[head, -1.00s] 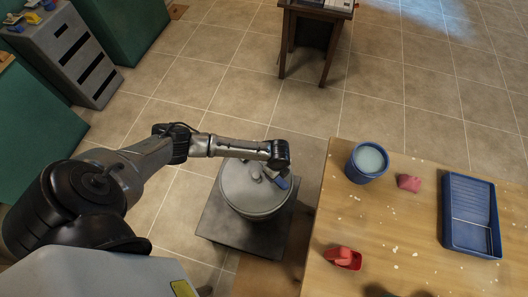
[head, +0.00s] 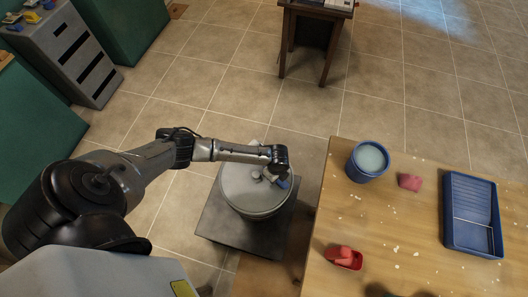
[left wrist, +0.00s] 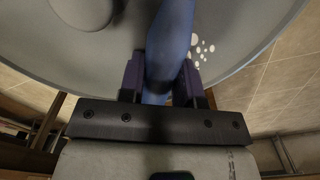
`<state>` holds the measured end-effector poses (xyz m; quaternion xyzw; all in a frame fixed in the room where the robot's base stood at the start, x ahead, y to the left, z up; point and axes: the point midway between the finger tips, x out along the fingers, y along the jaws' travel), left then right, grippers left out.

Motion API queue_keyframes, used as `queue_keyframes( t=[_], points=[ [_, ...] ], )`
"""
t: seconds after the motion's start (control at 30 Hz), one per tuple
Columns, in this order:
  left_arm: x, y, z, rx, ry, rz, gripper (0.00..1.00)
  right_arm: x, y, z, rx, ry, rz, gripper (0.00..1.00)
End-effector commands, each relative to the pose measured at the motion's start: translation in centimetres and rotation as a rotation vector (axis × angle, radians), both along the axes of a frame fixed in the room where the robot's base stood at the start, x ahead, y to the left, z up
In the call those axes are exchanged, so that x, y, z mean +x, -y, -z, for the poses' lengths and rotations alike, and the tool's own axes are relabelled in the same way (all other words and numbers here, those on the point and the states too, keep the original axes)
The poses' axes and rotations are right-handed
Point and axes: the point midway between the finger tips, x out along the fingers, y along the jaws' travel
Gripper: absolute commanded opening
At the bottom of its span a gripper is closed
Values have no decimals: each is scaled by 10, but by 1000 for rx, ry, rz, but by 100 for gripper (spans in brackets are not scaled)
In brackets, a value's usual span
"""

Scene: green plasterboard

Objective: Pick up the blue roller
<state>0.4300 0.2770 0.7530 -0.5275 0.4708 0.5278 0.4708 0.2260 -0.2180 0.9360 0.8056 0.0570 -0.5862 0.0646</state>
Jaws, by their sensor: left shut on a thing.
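The blue roller (left wrist: 169,40) shows in the left wrist view as a long blue shape running up between the fingers of my left gripper (left wrist: 162,75). The fingers are shut on it. In the head view a small blue part of the roller (head: 283,184) shows just below the end of my left arm, over the right side of a round grey lidded vessel (head: 243,200). The rest of the roller is hidden by the arm. I cannot tell whether it touches the vessel.
The vessel stands on a dark square stand (head: 214,229). To the right, a wooden table (head: 393,226) holds a blue bucket (head: 354,174), a pink block (head: 410,182), a red scoop-like item (head: 347,258) and a blue paint tray (head: 460,236).

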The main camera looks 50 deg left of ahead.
Motion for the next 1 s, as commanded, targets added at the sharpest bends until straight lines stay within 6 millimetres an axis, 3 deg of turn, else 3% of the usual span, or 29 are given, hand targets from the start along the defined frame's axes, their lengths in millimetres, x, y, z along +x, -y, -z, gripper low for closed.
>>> queue_keyframes(
  t=[0.23, 0.53, 1.0],
  points=[
    [0, 0, 0, 0, 0, 0, 0, 0, -2, 0, 6, 0, 4, 43],
    [1, 0, -5, -1, 1, 0, 0, 0, -2, -2, 8, 0, 6, 43],
    [1, -1, -79, 0, 3, 0, 0, 0, 0, -16, 0, 0, 0, 43]
  ],
)
